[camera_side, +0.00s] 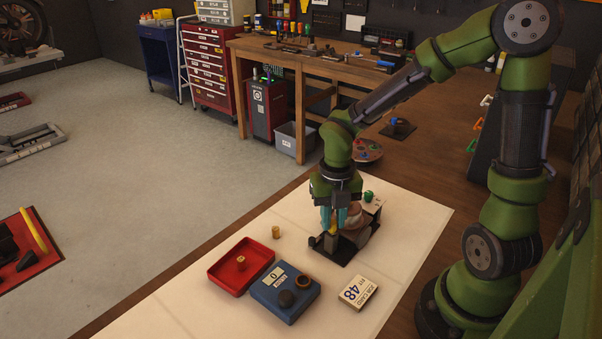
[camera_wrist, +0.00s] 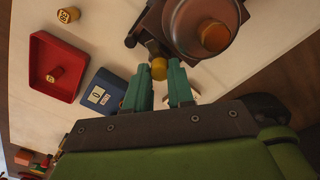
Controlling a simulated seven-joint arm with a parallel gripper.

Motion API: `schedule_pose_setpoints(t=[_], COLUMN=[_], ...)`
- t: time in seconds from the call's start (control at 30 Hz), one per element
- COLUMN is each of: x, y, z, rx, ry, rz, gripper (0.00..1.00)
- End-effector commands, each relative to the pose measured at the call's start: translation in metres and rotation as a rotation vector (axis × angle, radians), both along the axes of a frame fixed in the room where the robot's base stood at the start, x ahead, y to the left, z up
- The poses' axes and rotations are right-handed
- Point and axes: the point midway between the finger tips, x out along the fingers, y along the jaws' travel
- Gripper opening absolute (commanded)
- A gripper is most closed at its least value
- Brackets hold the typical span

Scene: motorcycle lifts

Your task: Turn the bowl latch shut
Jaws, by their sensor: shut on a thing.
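My gripper (camera_side: 333,226) points down over a dark base plate (camera_side: 328,251) on the pale mat. In the wrist view, its two teal fingertips (camera_wrist: 159,72) stand on either side of the yellow knob (camera_wrist: 159,68) of the bowl latch and are shut on it. The knob is at the end of a short dark lever (camera_wrist: 153,47) beside the bowl fixture. The round, brownish metal bowl (camera_wrist: 203,32) has an amber centre and is just beyond the knob. In the side view, my fingers partly hide the latch, and the bowl (camera_side: 355,222) stands right behind them.
A red tray (camera_side: 228,279) holding a brass piece and a blue box (camera_side: 270,297) with a counter lie at left. A small brass cylinder (camera_side: 276,232) stands near them. A green knob (camera_side: 368,196) is close behind the bowl.

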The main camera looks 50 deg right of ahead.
Motion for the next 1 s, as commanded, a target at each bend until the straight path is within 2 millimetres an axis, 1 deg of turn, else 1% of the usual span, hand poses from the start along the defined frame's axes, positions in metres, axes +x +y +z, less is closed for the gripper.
schedule_pose_setpoints(t=[0.17, 0.37, 1.0], x=[0.0002, 0.0001, 0.0005], y=[0.0002, 0.0004, 0.0010], z=[0.0004, 0.0003, 0.0004], rx=[0.000, -0.001, 0.000], ry=[0.000, 0.001, 0.001], rz=[-0.051, -0.177, -0.771], gripper=[0.00, 0.00, 0.00])
